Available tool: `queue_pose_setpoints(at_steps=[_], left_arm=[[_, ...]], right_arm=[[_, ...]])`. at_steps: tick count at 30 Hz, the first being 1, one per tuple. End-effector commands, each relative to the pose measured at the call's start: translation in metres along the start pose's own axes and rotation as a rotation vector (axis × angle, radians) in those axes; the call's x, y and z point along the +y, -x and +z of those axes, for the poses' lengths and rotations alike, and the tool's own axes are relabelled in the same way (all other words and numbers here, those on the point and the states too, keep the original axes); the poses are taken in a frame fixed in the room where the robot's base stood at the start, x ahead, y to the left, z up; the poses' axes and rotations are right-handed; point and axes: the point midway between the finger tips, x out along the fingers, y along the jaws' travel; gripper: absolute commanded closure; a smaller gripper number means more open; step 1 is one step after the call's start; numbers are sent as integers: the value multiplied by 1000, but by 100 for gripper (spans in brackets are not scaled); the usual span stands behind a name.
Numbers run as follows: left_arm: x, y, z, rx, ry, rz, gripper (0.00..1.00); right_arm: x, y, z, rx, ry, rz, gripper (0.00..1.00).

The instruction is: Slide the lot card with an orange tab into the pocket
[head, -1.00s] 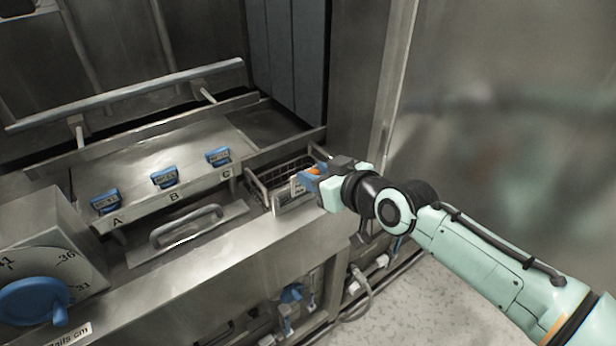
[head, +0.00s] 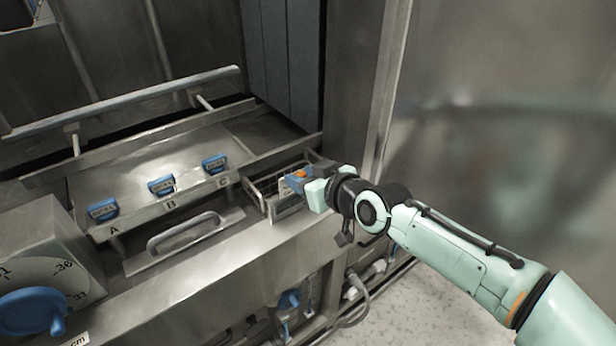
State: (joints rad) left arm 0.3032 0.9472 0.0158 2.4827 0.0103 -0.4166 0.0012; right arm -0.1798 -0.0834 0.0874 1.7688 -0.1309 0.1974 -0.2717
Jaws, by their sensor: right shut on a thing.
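A pale part of the card (head: 286,189) shows just left of the fingers, at the basket. The pocket (head: 288,207) appears to be the pale framed piece at the basket's front. I cannot tell whether the card is inside it, because the fingers cover most of the card. My left gripper is not in view.
A dial with a blue knob (head: 33,310) is at the lower left. A steel wall rises right.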

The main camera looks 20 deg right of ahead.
Motion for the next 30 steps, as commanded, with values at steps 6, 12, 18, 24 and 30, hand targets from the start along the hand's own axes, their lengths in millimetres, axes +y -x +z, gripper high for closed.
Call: queue_pose_setpoints(at_steps=[6, 12, 18, 24, 30], left_arm=[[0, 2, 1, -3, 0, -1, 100], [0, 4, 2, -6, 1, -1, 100], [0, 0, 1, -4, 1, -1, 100], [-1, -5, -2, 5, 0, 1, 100], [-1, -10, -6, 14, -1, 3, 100]], right_arm=[[0, -9, 0, 0, -1, 1, 91], [0, -17, 2, -2, -1, 0, 91], [0, -23, 7, 0, -1, 1, 91], [0, -26, 15, 0, -1, 1, 91], [0, -29, 22, 0, -1, 1, 91]])
